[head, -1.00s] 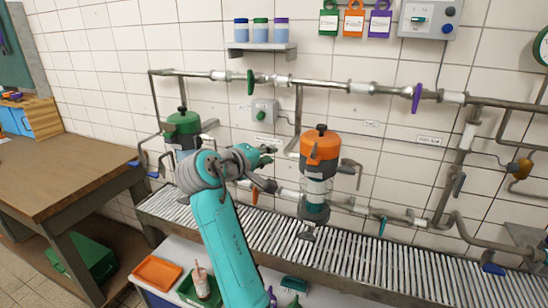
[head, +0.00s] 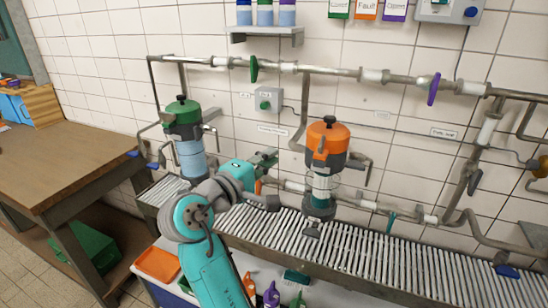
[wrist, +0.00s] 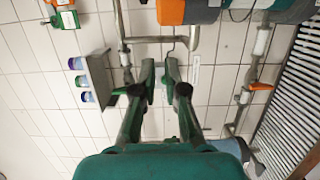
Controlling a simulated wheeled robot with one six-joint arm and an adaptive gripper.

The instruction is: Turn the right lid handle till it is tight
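The orange lid also shows at the top edge of the wrist view (wrist: 171,12). The left housing has a green lid (head: 182,112). My gripper (head: 270,157) is left of the orange lid, apart from it, in front of the wall. In the wrist view my gripper (wrist: 159,85) has its fingers spread with nothing between them.
Pipes (head: 330,72) run along the tiled wall above the housings. A shelf (head: 265,35) with several jars hangs upper left. A grey switch box (head: 268,99) is behind my gripper. A slatted grating (head: 350,245) lies below; a wooden table (head: 70,160) stands at left.

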